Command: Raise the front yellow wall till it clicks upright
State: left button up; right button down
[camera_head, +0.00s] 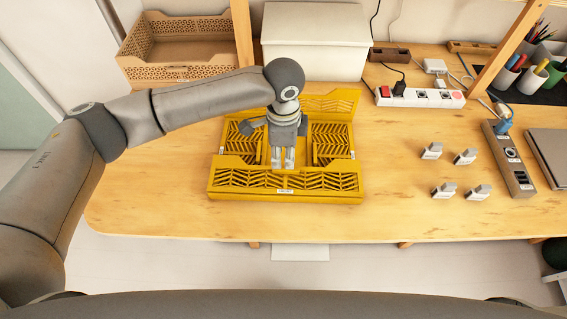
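The yellow crate (212,194) stands on the wooden table, its lattice back wall (335,105) raised. Lattice side panels (333,142) lie low inside it. The front yellow wall (288,181) spans the near side, above a small white label. Its exact angle is hard to tell from this view. My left gripper (283,167) reaches down over the crate's middle. Its fingers are close together, with nothing seen between them, and its tips are at the front wall's far edge. I cannot tell whether they touch it. My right gripper is not in view.
Several small grey-white pieces (443,189) sit right of the crate. A power strip (421,97), a second strip (510,158) and a dark board (549,156) lie farther right. A wooden tray (178,49) and white box (314,40) stand behind. The table left of the crate is clear.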

aim_at(283, 169)
pick_arm(q)
jog(key=shift+f+p, duration=0.3)
jog(key=shift+f, duration=2.9)
jog(key=shift+c, duration=0.2)
grip_shut()
